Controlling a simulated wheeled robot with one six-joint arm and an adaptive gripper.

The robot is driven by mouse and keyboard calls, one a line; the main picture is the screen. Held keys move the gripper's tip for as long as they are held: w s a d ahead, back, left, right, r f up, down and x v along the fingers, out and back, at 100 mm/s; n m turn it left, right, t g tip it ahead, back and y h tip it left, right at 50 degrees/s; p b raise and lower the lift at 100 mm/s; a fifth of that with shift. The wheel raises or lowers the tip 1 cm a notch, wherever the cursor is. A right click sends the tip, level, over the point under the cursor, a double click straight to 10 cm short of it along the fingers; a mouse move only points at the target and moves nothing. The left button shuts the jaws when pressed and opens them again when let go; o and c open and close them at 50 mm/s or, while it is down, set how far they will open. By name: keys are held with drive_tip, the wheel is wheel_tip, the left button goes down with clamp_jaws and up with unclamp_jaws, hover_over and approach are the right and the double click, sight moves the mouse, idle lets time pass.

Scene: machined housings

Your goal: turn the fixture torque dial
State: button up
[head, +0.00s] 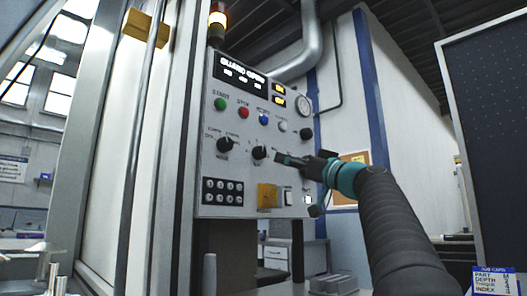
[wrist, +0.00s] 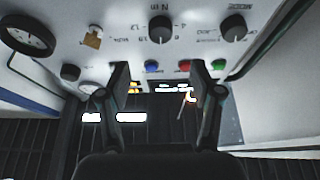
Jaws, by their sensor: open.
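The torque dial (head: 259,152) is a black knob in the middle of the grey control panel (head: 232,178). In the wrist view, which sees the panel upside down, this dial (wrist: 160,29) has numbers and "N m" printed around it. My gripper (head: 281,159) is just right of the dial in the head view, its fingers pointing toward it. In the wrist view my gripper (wrist: 160,78) has its two fingers well apart with nothing between them. The dial lies beyond the fingertips there, and I see no contact. The dial's exact pointer setting is too small to read.
A black mode knob (head: 223,145) sits left of the dial. Green (head: 220,104), red (head: 243,112) and blue (head: 264,119) buttons lie above. Another black knob (head: 306,134) is at the right.

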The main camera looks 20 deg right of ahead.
sight(262, 152)
drive_tip(key=p+x, duration=0.4)
drive_tip(key=x, duration=0.5)
drive_tip(key=shift+a+r, duration=0.1)
drive_tip(key=shift+r, duration=0.05)
drive_tip(key=shift+w+a+r+p, duration=0.15)
drive_tip(key=shift+w+a+p, duration=0.1)
drive_tip(key=shift+w+p, duration=0.35)
drive_tip(key=c, duration=1.1)
